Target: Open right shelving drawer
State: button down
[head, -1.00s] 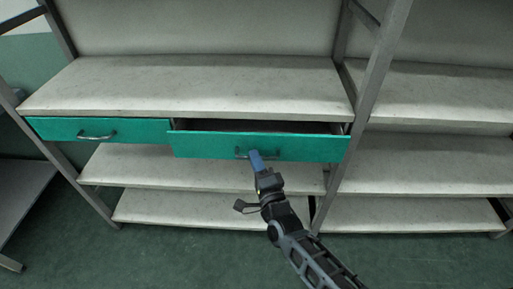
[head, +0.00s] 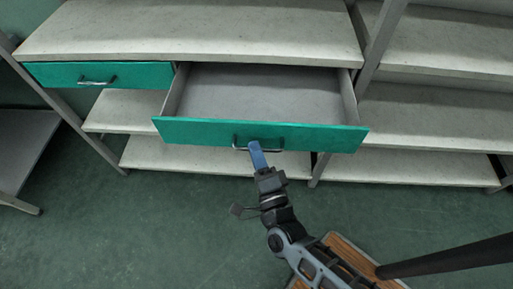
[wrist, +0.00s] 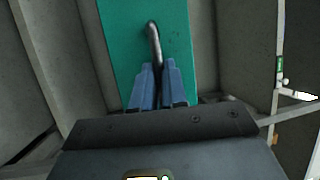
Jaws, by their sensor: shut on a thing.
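The right shelving drawer (head: 220,131) has a teal front and is pulled well out, showing its empty grey inside. Its metal handle (head: 241,142) is at the middle of the front. My gripper (head: 256,149) has blue fingers and is shut on that handle. In the wrist view the handle (wrist: 153,38) runs down between the blue fingers of my gripper (wrist: 158,85), against the teal drawer front (wrist: 117,40). The fingers hide part of the handle.
The left drawer (head: 55,74) with its own handle is closed. Pale shelves (head: 180,34) lie above and below, with a grey upright (head: 378,45) to the right. A grey table (head: 22,150) stands at far left. Green floor (head: 150,225) in front is clear.

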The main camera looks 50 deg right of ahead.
jog(key=c, duration=1.2)
grip_release()
jog(key=b+v, duration=0.2)
jog(key=v, duration=0.5)
jog(key=shift+s+a+f, duration=0.1)
jog(key=shift+s+a, duration=0.1)
jog(key=shift+s, duration=0.15)
